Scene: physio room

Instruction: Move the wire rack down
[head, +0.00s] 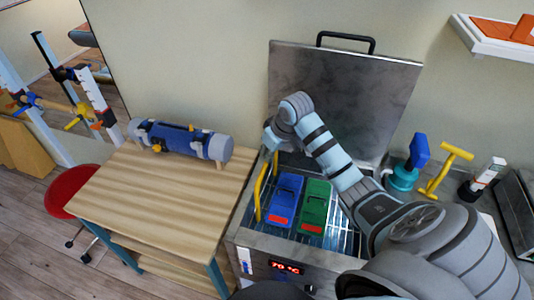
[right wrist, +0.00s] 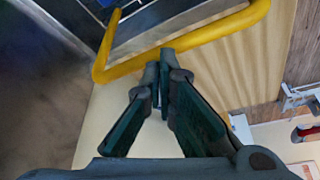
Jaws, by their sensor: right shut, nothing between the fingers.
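The wire rack (head: 342,238) sits in the steel tank, holding a blue pack (head: 287,195) and a green pack (head: 316,203). Its yellow handle (head: 259,190) stands up on the tank's left side. My right gripper (head: 268,148) is near the top of this handle, partly hidden by its own wrist. In the right wrist view the yellow handle (right wrist: 215,30) crosses in front of the shut, empty fingertips (right wrist: 165,57). They look very close to the bar; I cannot tell if they touch it. My left gripper is not in view.
The tank's lid (head: 345,95) stands open against the wall. Its front display (head: 286,267) reads 70 °C. A wooden table (head: 160,195) with a blue roll (head: 185,140) is at left, beside a red stool (head: 75,188). Several tools, including a yellow one (head: 445,170), stand at right.

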